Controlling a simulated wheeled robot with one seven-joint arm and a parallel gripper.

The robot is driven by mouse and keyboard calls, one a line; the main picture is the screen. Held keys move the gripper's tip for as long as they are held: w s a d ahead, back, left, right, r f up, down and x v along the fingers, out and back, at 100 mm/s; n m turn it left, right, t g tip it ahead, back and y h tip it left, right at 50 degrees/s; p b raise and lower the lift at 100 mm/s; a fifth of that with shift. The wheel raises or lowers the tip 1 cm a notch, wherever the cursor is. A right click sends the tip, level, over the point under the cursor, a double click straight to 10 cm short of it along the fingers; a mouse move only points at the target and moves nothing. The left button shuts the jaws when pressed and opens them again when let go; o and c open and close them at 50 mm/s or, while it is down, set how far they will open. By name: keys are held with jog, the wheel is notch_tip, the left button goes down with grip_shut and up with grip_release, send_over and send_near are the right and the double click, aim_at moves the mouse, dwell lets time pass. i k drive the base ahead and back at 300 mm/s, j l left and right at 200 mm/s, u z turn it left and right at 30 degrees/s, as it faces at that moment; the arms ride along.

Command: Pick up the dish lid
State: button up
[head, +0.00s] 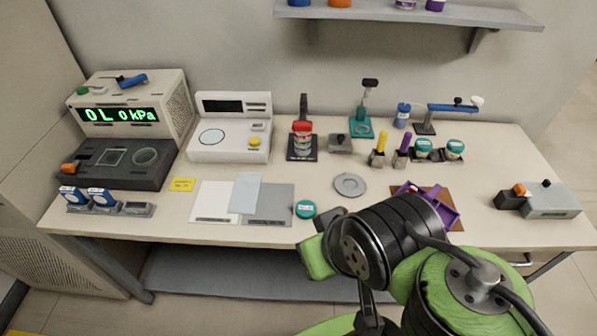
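A flat grey round disc with a raised ring, which looks like the dish lid (350,185), lies on the table right of the middle. I cannot tell whether a dish is under it. My gripper (316,258) is at the table's front edge, below and left of the disc in the picture and apart from it.
A teal-lidded jar (305,209) stands close to my gripper. A purple rack (437,204) on a brown mat is partly behind my arm. Yellow and purple tubes (379,151) stand behind the disc. Grey and white sheets (268,205) lie left. The table's right front is mostly clear.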

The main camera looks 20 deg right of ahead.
aim_at(305, 210)
jog(key=k+z, duration=0.1)
jog(key=z, duration=0.3)
jog(key=l+u, duration=0.1)
jog(key=u, duration=0.35)
jog(key=l+u, duration=0.15)
jog(key=u, duration=0.35)
jog(key=l+u, duration=0.15)
jog(key=u, duration=0.3)
jog(key=l+u, duration=0.1)
jog(key=u, duration=0.35)
jog(key=k+u, duration=0.1)
jog(key=u, duration=0.4)
jog(key=l+u, duration=0.15)
jog(key=u, duration=0.3)
jog(key=k+u, duration=0.15)
jog(key=u, duration=0.3)
